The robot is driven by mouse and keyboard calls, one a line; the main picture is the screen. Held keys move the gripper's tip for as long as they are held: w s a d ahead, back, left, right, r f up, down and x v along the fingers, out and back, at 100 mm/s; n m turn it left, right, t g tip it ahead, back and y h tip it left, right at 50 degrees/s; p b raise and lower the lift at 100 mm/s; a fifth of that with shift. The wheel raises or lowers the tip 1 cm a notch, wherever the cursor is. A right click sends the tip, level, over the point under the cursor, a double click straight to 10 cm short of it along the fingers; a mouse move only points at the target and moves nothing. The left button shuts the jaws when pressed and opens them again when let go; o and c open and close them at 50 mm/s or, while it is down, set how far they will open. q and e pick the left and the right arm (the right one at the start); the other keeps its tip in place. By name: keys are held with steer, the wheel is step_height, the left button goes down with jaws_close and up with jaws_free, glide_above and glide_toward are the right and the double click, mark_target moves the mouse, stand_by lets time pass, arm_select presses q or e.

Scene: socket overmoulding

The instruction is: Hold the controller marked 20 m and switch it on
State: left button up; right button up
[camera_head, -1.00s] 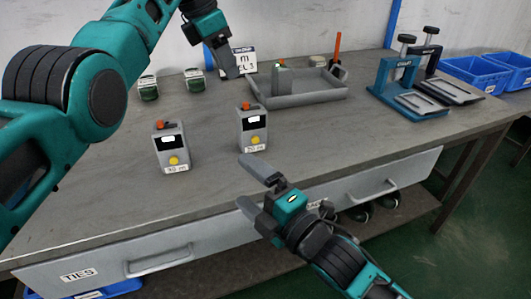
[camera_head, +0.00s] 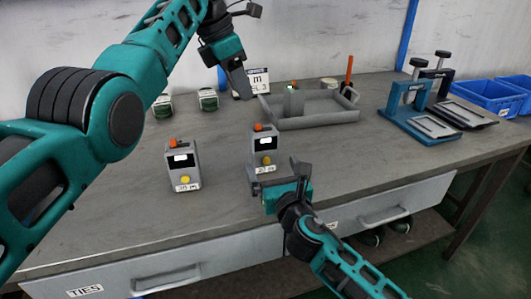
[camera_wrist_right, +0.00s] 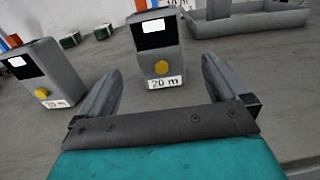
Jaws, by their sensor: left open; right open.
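The controller marked 20 m (camera_head: 263,145) stands upright on the bench, grey with a dark screen, a yellow button and an orange top knob. In the right wrist view it (camera_wrist_right: 158,48) stands just ahead, between the lines of my fingers. My right gripper (camera_head: 277,176) is open and empty, pointing at its front from the near side. A similar controller (camera_head: 183,163) stands to its left, its label reading like 30 m; it also shows in the right wrist view (camera_wrist_right: 45,72). My left gripper (camera_head: 238,82) is open and empty above the bench, behind the controllers.
A grey tray (camera_head: 315,118) holding a grey item with a green light stands behind right.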

mark_target(261, 145)
steer(key=x, duration=1)
steer(key=shift+w+a, duration=0.15)
steer(key=shift+w, duration=0.15)
steer(key=c, duration=1.1)
arm_select(q)
steer(key=shift+f, duration=0.25)
steer(key=shift+c, duration=1.4)
steer(key=f+h, duration=0.1)
steer(key=h, duration=0.1)
steer(key=a+f+h, duration=0.1)
steer(key=f, duration=0.1)
steer(key=a+f+m+h, duration=0.1)
steer(key=h, duration=0.1)
steer(key=shift+w+a+f+h, duration=0.15)
steer(key=shift+a+f+h, duration=0.05)
steer(key=shift+f+h, duration=0.1)
jaws_close()
steer(key=s+a+f+t+h, duration=0.1)
steer(key=s+a+t+h, duration=0.1)
steer(key=a+h, duration=0.2)
steer(key=a, duration=0.3)
steer(key=shift+f+m+h, duration=0.3)
steer(key=shift+f+h, duration=0.05)
steer(key=shift+h, duration=0.05)
